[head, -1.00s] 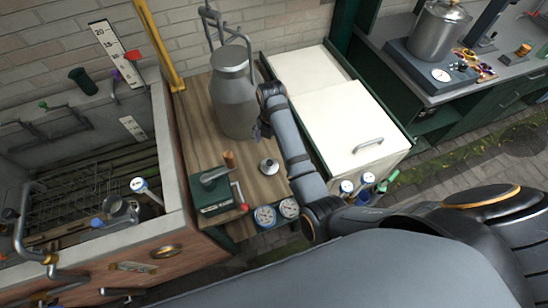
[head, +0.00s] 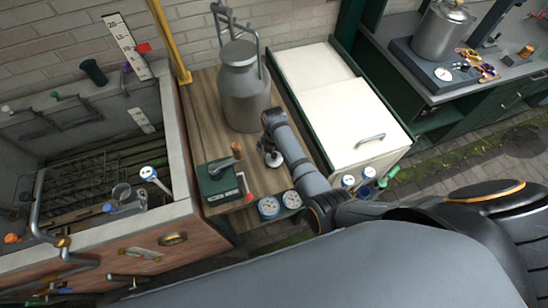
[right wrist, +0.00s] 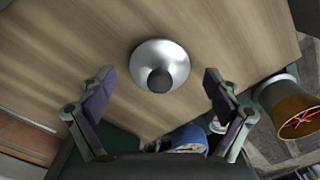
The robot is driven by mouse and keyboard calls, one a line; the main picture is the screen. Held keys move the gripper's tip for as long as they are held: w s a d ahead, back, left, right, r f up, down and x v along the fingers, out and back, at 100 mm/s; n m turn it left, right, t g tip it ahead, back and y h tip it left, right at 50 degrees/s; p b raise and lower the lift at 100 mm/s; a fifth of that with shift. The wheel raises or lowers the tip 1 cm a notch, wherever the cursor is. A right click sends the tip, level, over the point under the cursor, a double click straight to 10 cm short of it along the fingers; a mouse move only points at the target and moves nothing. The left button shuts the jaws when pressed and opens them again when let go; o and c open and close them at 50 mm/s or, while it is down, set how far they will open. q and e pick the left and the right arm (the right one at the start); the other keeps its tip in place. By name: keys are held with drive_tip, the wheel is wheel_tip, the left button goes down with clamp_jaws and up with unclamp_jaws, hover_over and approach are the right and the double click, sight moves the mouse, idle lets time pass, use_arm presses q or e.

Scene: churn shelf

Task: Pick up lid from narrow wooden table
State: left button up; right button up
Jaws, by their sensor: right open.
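The lid (right wrist: 160,64) is a small silvery disc with a dark round knob, lying on the narrow wooden table (right wrist: 70,40). In the head view the lid (head: 274,160) is partly covered by my right arm. My right gripper (right wrist: 156,85) is open in the right wrist view, its two dark fingers spread wide to the left and right of the lid. The lid lies between and slightly beyond the fingertips, and nothing is between the fingers' pads. My left gripper is not in view.
A tall metal milk can (head: 243,92) stands at the back of the table. A green box with a red-handled crank (head: 217,182) sits at the front left. Dials (head: 268,207) hang at the front edge. A white-topped cabinet (head: 345,120) stands right, a stone basin (head: 90,130) left.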

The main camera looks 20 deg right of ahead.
drive_tip(key=c, duration=1.2)
drive_tip(key=shift+r, duration=0.1)
drive_tip(key=shift+c, duration=0.2)
